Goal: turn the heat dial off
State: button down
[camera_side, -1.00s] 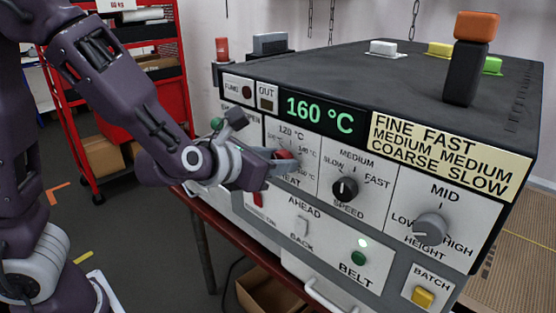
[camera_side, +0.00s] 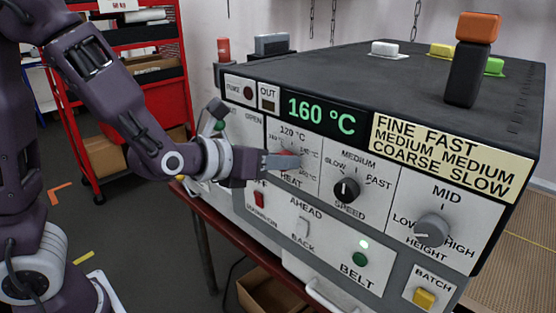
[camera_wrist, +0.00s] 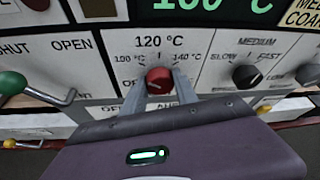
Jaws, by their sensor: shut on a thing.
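The red heat dial (camera_wrist: 159,80) is on the white front panel, under the 120 °C mark. In the side view the dial (camera_side: 287,154) is mostly hidden by my gripper. My gripper (camera_wrist: 158,84) has a finger on each side of the dial and is shut on it. In the side view my gripper (camera_side: 280,160) reaches the panel from the left. Marks for OFF, 100 °C, 120 °C and 140 °C show around the dial; the pointer direction is hard to make out. The display (camera_side: 322,113) reads 160 °C.
A black speed knob (camera_side: 346,189) and a grey height knob (camera_side: 431,229) sit right of the heat dial. A lever with a green ball (camera_wrist: 12,83) is close on the left. A red switch (camera_side: 261,199) and white switch (camera_side: 303,227) are below.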

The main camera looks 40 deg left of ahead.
aim_at(292, 113)
jog(key=c, duration=0.9)
grip_release()
jog(key=shift+c, duration=0.2)
notch_tip(292, 113, up, 9)
jog(key=shift+a+f, duration=0.15)
jog(key=shift+f, duration=0.05)
jog(key=shift+r, duration=0.7)
